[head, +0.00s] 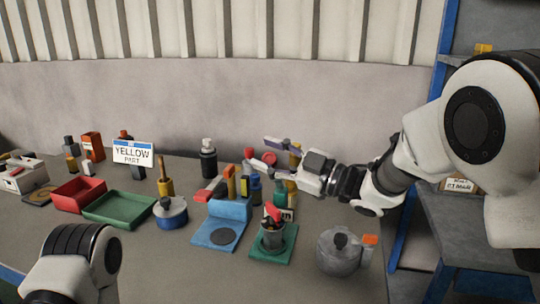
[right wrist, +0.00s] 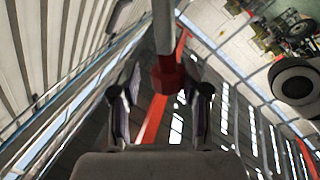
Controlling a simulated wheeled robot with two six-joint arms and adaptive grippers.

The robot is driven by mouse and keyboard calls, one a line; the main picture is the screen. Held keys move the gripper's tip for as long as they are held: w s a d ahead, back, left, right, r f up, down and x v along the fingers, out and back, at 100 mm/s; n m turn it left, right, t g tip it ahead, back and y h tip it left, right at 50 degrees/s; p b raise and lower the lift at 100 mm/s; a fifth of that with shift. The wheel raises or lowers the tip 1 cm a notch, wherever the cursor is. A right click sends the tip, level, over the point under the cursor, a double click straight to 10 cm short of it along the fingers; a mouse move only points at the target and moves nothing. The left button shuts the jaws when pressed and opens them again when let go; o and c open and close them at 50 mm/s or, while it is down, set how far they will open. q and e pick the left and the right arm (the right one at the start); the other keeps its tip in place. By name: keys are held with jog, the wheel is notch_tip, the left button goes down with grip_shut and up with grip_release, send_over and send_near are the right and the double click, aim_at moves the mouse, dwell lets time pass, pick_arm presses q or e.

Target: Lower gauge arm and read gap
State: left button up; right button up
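My right gripper (head: 273,157) reaches in from the right above the back of the bench, with its fingers apart. A red piece (head: 268,158) shows by its fingertips. In the right wrist view, a grey rod with a red end (right wrist: 168,76) lies between the two fingers, with space on either side. I cannot tell whether this is the gauge arm. A blue fixture (head: 229,210) with a dark round disc stands in front of the gripper. To its right, a green base (head: 287,248) carries a grey cylinder with a red top. My left gripper is outside the view.
Red (head: 80,194) and green (head: 119,209) trays lie at left near a blue-rimmed round pot (head: 171,212). A grey round pot (head: 339,252) is at front right. Bottles and small tools crowd the area under the gripper.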

jog(key=v, duration=1.2)
jog(key=shift+r, duration=0.15)
